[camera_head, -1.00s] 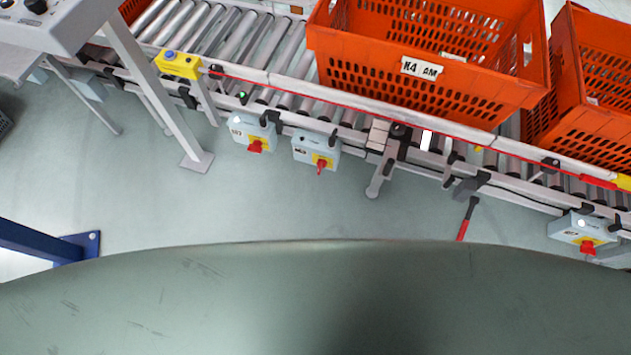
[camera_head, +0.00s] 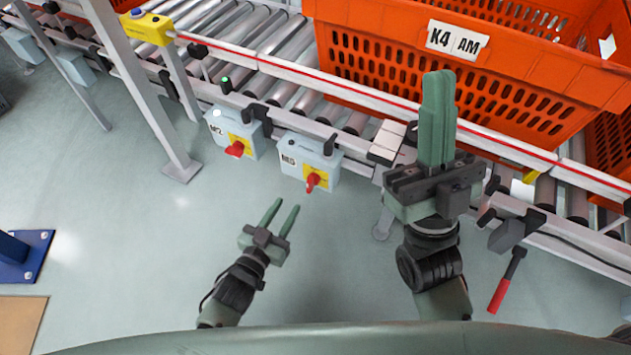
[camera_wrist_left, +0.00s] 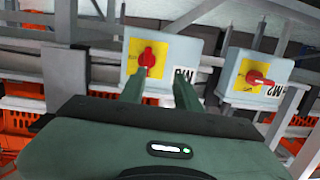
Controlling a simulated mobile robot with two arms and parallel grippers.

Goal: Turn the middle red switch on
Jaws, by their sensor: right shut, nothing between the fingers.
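The middle red switch (camera_head: 312,180) sits on a yellow plate on a grey-blue box labelled M5 under the conveyor's near edge. In the left wrist view the red switch (camera_wrist_left: 147,58) stands upright, framed between my two fingertips and beyond them. My left gripper (camera_head: 281,209) is open and empty, below the box in the head view and apart from it. It also shows in the left wrist view (camera_wrist_left: 158,85). My right gripper (camera_head: 438,90) is shut and empty, and shows in front of the conveyor and an orange tote.
Another red switch (camera_head: 235,149) is on the M2 box to the left; in the wrist view its red handle (camera_wrist_left: 260,79) lies nearly sideways. A roller conveyor (camera_head: 240,45) carries orange totes (camera_head: 500,90). A red-handled lever (camera_head: 499,296) hangs at right. The floor in front is open.

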